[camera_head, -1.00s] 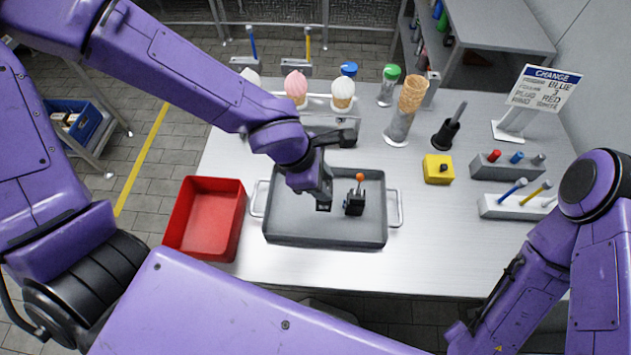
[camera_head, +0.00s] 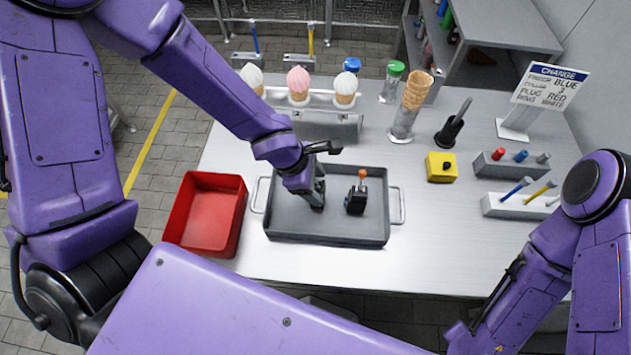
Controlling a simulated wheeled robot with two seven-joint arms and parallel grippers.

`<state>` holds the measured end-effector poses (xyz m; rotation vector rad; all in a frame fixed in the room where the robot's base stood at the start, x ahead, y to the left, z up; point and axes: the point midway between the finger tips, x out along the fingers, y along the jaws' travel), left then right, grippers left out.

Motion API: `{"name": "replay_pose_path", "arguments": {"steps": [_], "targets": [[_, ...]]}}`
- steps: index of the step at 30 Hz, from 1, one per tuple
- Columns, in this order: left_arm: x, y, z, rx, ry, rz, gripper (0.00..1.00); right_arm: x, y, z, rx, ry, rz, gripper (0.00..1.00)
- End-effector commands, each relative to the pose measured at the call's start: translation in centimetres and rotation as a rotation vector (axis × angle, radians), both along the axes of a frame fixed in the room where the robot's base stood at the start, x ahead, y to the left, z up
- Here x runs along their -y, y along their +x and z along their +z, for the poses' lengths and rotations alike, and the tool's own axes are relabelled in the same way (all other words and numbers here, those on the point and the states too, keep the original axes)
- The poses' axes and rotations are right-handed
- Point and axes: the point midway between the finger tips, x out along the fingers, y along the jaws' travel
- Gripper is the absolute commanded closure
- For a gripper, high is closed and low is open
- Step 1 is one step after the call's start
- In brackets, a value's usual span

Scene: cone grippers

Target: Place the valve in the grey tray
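The valve, a small black block with an orange knob on top (camera_head: 356,199), stands upright in the grey tray (camera_head: 290,226), right of its middle. The tray lies on the table with a handle at each end. My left gripper (camera_head: 317,199) points down over the tray, just left of the valve and apart from it. Its dark fingers are small and partly hidden by my wrist, so their opening is unclear. My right arm comes in at the lower right; its gripper is out of view.
A red bin (camera_head: 207,215) stands left of the tray. Behind it is a rack of ice-cream cones (camera_head: 310,122). A yellow button box (camera_head: 440,167), a black holder (camera_head: 449,132), peg blocks (camera_head: 510,164) and a sign (camera_head: 550,88) stand right.

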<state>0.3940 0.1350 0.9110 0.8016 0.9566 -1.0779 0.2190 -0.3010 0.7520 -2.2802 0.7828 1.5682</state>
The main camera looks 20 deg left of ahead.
Motion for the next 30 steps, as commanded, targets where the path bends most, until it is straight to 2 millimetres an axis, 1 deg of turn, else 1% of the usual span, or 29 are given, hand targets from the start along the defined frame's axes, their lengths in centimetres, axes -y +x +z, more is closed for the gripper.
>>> {"name": "replay_pose_path", "arguments": {"steps": [5,8,11,18,21,25,30], "targets": [[0.0,0.0,0.1,0.0,0.0,0.0,0.36,0.0,0.0,0.1,0.0,0.0,0.0,1.0],[-0.2,0.0,1.0,0.003,-0.004,0.001,0.36,0.0,0.0,0.5,0.0,0.0,0.0,1.0],[-0.8,-0.3,2.9,0.003,-0.008,0.005,0.36,0.0,0.0,1.3,0.0,0.0,0.0,1.0],[-2.8,-1.4,8.6,0.004,-0.008,0.006,0.36,0.0,0.0,3.7,0.0,0.0,0.0,1.0],[-3.6,-1.7,10.1,0.005,-0.005,0.003,0.36,0.0,0.0,4.2,0.0,0.0,0.0,1.0],[-4.0,-2.0,11.1,0.002,-0.003,0.001,0.36,0.0,0.0,4.5,0.0,0.0,0.0,1.0],[-4.2,-2.1,11.2,0.0,0.0,-0.001,0.36,0.0,0.0,4.4,0.0,0.0,0.0,1.0]]}}
